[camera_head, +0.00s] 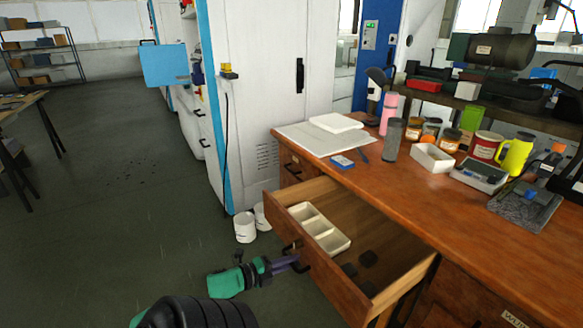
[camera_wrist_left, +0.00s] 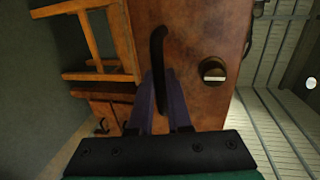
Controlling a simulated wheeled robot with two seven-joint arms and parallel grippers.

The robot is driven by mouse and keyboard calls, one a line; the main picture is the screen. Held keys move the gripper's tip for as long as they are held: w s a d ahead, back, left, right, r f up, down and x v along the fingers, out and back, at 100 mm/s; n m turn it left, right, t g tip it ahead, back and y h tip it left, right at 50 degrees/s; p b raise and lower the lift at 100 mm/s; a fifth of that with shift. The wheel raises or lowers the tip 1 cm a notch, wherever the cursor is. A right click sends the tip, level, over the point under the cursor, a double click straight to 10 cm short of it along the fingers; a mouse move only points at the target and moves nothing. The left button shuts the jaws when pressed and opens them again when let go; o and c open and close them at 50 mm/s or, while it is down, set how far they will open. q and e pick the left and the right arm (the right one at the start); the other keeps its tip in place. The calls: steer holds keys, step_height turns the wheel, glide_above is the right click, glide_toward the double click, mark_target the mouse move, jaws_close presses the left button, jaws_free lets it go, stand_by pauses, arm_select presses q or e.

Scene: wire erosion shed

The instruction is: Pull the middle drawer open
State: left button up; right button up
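The middle drawer (camera_head: 345,290) of the wooden workbench (camera_head: 440,210) stands well out from the bench, its inside visible. It has a black bar handle (camera_head: 303,267) on its front, which also shows in the wrist view (camera_wrist_left: 157,45). My left gripper (camera_head: 292,262), green with purple fingers, is at this handle. In the wrist view its fingertips (camera_wrist_left: 158,78) lie on either side of the handle's lower part and look closed on it; the exact contact is hard to see. My right gripper is in neither view.
A white divided tray (camera_head: 319,228) and dark pieces (camera_head: 368,258) lie in the drawer. White cups (camera_head: 245,228) stand on the floor by the machine cabinet. Bottles, jars, mugs and a white box (camera_head: 433,158) crowd the bench top. Open floor lies left of the drawer.

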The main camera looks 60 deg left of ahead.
arm_select(q)
steer(key=shift+o, duration=0.3)
steer(key=p+v, duration=0.1)
steer(key=v, duration=1.3)
steer(key=shift+s, duration=0.3)
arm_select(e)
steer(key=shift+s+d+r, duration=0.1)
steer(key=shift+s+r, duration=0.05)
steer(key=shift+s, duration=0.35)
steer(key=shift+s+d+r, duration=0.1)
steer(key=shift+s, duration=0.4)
